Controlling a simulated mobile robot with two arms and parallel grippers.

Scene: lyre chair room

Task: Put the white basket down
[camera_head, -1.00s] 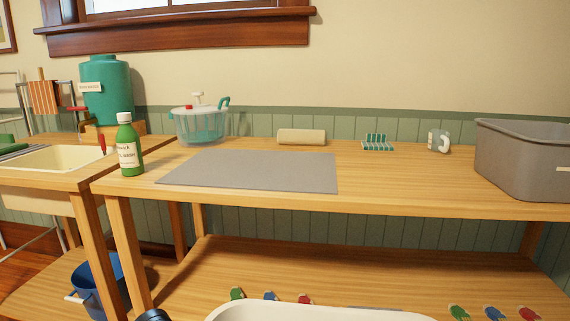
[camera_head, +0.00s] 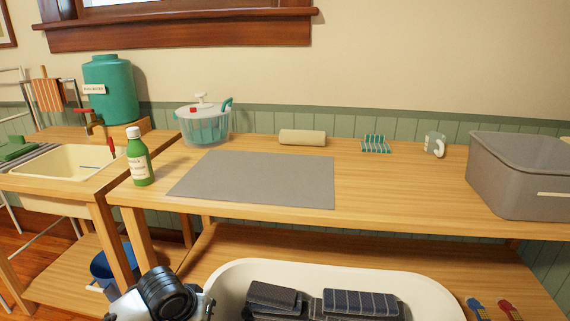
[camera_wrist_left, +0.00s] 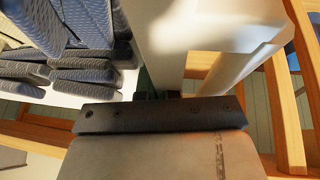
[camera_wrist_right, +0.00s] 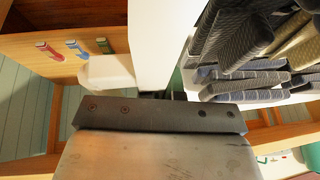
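The white basket (camera_head: 425,290) is a large oblong tub at the bottom of the head view, in front of the table. Folded dark patterned cloths (camera_head: 360,302) lie in it. In the left wrist view the basket's white wall (camera_wrist_left: 160,40) runs up to my left gripper (camera_wrist_left: 158,95), which is shut on it. In the right wrist view the opposite wall (camera_wrist_right: 155,45) meets my right gripper (camera_wrist_right: 178,95), also shut on it. The fingertips are mostly hidden. The basket's underside is out of view.
The wooden table has a flat grey mat (camera_head: 260,180) with nothing on it. Around it are a green bottle (camera_head: 139,160), a salad spinner (camera_head: 203,122), a beige roll (camera_head: 302,137), a striped item (camera_head: 375,144), a mug (camera_head: 434,144) and a grey bin (camera_head: 520,178). A shelf runs below.

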